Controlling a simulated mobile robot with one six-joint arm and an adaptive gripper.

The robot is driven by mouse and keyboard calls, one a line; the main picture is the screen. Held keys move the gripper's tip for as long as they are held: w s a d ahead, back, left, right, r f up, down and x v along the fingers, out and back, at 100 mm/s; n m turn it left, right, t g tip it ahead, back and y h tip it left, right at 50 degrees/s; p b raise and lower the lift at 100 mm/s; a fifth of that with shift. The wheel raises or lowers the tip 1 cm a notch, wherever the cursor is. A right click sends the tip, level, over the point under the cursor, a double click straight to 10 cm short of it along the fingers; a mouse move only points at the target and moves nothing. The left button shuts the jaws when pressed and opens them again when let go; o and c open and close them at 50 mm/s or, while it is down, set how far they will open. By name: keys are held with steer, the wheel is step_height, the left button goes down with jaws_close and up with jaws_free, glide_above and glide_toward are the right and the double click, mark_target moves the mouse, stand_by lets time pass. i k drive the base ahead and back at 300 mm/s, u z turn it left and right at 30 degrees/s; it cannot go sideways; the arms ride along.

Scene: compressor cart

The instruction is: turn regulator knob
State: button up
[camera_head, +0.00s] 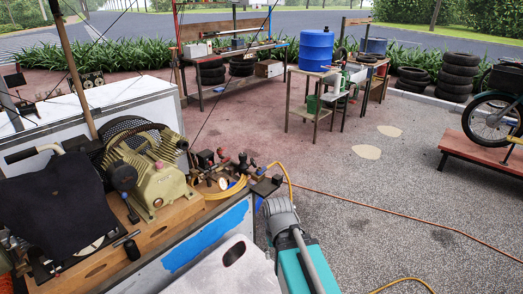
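The compressor cart (206,242) stands at the lower left, with a tan compressor pump (157,178) on its wooden top. Right of the pump is a cluster of small regulator fittings (223,176) with dark knob-like parts, a reddish part and round gauge-like faces. Which part is the regulator knob is too small to tell. A grey and teal jointed part (290,240), seemingly my arm, reaches up from the bottom centre. A small dark shape at its far end, close right of the fittings, may be my gripper (267,185). Its fingers cannot be made out, nor can any contact.
A yellow hose (225,190) coils by the fittings. An orange hose (390,214) crosses the paving. A dark cloth (55,205) covers the cart's left end. Behind are a blue drum (316,48), worktables and stacked tyres (457,75). Paving at right is mostly clear.

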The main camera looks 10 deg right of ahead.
mark_target(243, 156)
steer(key=z, duration=0.15)
steer(key=i, duration=0.9)
steer(key=u, duration=0.2)
